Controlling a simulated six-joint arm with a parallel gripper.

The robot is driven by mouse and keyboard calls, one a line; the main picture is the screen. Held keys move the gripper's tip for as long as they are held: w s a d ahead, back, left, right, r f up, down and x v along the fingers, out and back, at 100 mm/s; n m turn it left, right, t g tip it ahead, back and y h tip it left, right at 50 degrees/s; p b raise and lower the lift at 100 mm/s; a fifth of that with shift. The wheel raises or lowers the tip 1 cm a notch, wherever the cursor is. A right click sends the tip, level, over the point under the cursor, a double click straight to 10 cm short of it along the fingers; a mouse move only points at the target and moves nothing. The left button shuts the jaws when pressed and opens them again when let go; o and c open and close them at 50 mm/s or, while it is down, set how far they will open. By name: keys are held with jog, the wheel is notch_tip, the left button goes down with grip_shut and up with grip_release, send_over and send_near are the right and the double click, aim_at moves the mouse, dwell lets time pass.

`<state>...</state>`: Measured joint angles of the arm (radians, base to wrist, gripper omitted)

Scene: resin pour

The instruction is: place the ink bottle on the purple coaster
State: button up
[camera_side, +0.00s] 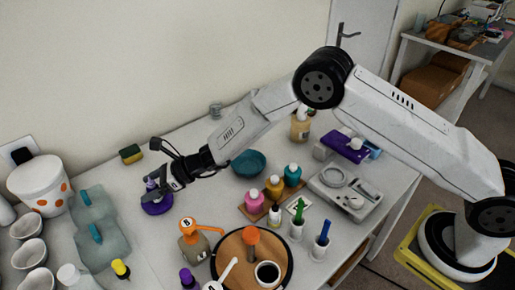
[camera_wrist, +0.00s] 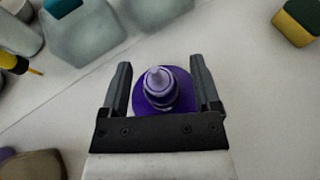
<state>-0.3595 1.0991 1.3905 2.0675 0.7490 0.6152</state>
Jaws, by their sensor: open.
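The ink bottle (camera_wrist: 159,88), small with a pale nozzle and purple body, stands over the purple coaster (camera_wrist: 181,77) in the wrist view. It looks upright and appears to rest on the coaster. In the side view the bottle (camera_side: 150,184) shows beside my fingers, above the coaster (camera_side: 157,208). My gripper (camera_wrist: 160,68) is open, with one finger on each side of the bottle and a visible gap to each. The bottle's base is partly hidden by my gripper.
Translucent jugs (camera_side: 101,245) and a white bucket with orange dots (camera_side: 40,185) stand to the left. An orange-topped bottle (camera_side: 194,247) and a round wooden tray (camera_side: 225,248) are in front. A teal bowl (camera_side: 249,163) is to the right. A sponge (camera_side: 131,154) lies behind.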

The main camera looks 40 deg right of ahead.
jog(key=v, duration=1)
jog(key=shift+s+d, duration=0.15)
jog(key=shift+d, duration=0.05)
jog(key=shift+s+r, duration=0.1)
dwell(0.4)
jog(key=s+d+n+g+h, duration=0.1)
jog(key=s+d+n, duration=0.2)
jog(key=s+n, duration=0.1)
jog(key=s+d+r+n+g+h, duration=0.1)
jog(key=s+d+n+g+h, duration=0.1)
jog(key=s+d+n, duration=0.1)
jog(key=s+d+n+g+h, duration=0.1)
jog(key=s+d+n+h, duration=0.1)
jog(key=s+d+n, duration=0.2)
jog(key=shift+s+d+r+n+g, duration=0.1)
jog(key=shift+s+d+n+g, duration=0.1)
jog(key=shift+s, duration=0.45)
jog(key=shift+s+d+r+n+g, duration=0.1)
jog(key=shift+s+d+g, duration=0.1)
jog(key=shift+s, duration=0.45)
jog(key=s+d+r+n+t+h, duration=0.1)
jog(key=s+d+r+n+h, duration=0.1)
jog(key=s+d+n+h, duration=0.4)
jog(key=shift+s+d+r+n+h, duration=0.15)
jog(key=shift+s+d+n+h, duration=0.25)
jog(key=shift+s+d+n, duration=2.5)
jog(key=shift+w+d, duration=0.6)
jog(key=shift+d, duration=0.25)
